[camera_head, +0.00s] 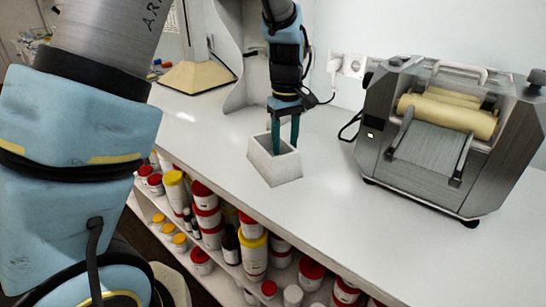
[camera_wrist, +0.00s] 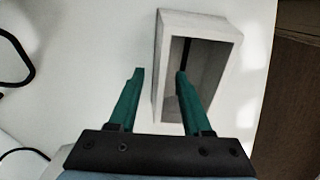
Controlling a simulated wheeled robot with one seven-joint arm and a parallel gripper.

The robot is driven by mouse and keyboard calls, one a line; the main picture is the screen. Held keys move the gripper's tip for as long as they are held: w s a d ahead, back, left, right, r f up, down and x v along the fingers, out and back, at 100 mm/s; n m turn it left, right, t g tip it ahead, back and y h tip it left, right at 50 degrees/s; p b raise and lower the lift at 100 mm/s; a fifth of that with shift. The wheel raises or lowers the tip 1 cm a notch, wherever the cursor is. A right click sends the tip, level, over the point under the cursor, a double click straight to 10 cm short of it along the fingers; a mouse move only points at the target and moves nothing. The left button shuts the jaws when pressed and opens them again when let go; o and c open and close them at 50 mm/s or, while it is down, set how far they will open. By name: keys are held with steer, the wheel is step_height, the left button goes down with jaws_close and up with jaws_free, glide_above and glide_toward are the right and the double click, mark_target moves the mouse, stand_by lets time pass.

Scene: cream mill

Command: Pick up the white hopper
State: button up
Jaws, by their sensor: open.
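The white hopper (camera_head: 277,170) is an open-topped, tapered box standing on the white countertop in the head view. In the wrist view the hopper (camera_wrist: 163,70) lies at the upper middle, its opening showing a dark interior. My gripper (camera_head: 285,150) points down at the hopper from above, with its two green fingers apart. In the wrist view my gripper (camera_wrist: 159,72) has one finger outside the hopper's left wall and the other over its opening, so that wall lies between the fingertips. I cannot tell whether either finger touches it.
A grey mill with cream rollers (camera_head: 430,135) stands on the counter (camera_head: 350,220) to the right. A beige-based stand (camera_head: 195,77) is at the back left. Shelves below the counter hold several jars (camera_head: 253,255) with red and yellow lids. The counter right of the hopper is clear.

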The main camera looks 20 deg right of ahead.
steer(key=shift+c, duration=0.3)
jaws_close()
stand_by(1.1)
